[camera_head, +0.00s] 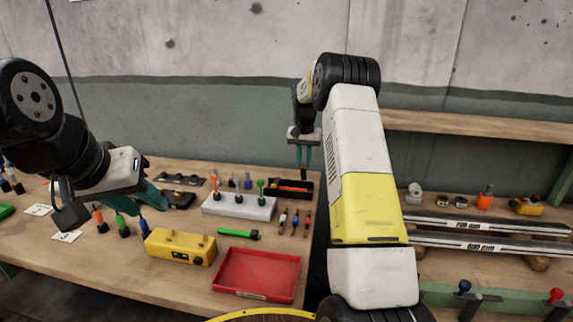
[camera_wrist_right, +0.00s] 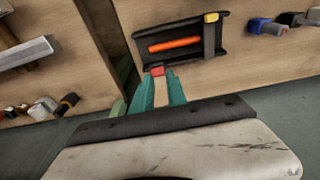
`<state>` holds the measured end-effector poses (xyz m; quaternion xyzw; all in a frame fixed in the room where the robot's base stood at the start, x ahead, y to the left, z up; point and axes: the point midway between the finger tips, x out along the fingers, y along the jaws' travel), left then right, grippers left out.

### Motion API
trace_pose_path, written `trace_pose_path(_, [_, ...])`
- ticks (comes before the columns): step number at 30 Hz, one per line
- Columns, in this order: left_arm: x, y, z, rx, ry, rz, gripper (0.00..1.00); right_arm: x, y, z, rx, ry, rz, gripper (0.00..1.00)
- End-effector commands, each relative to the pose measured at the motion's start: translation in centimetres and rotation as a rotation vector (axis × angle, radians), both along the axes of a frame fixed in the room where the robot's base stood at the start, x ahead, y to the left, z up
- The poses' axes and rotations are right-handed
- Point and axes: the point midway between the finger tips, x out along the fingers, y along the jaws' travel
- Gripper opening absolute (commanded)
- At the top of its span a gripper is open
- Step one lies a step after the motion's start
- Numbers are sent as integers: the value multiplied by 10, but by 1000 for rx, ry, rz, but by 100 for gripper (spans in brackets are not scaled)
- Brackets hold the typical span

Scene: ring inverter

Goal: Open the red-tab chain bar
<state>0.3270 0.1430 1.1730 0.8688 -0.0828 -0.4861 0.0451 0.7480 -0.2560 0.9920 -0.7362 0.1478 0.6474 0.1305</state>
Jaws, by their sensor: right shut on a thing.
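The black tray (camera_wrist_right: 185,60) holding an orange rod (camera_wrist_right: 175,44) is in the right wrist view. The red tab (camera_wrist_right: 157,71) is at the tray's near left edge; how its bar lies is hard to make out. A dark bar with a yellow tab (camera_wrist_right: 211,17) crosses the tray's other end. My right gripper (camera_wrist_right: 158,82) has its teal fingers around the red tab, shut on it.
A white block (camera_head: 238,207) with several upright tools, a green tool (camera_head: 238,235), a yellow box (camera_head: 180,247) and a red tray (camera_head: 257,275) stand in front. Two long rails (camera_head: 485,243) lie on the right bench. Several coloured-handled tools stand near my left gripper.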

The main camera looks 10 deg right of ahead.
Motion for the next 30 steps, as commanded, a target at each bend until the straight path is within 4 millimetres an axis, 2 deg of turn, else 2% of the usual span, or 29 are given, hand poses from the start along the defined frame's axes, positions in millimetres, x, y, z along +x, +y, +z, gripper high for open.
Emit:
trace_pose_path(18, [0,0,0,0,0,0,36,48,-20,-7,-1,-2,0,0])
trace_pose_path(30, [0,0,0,0,0,0,36,62,-27,-15,-1,1,1,0])
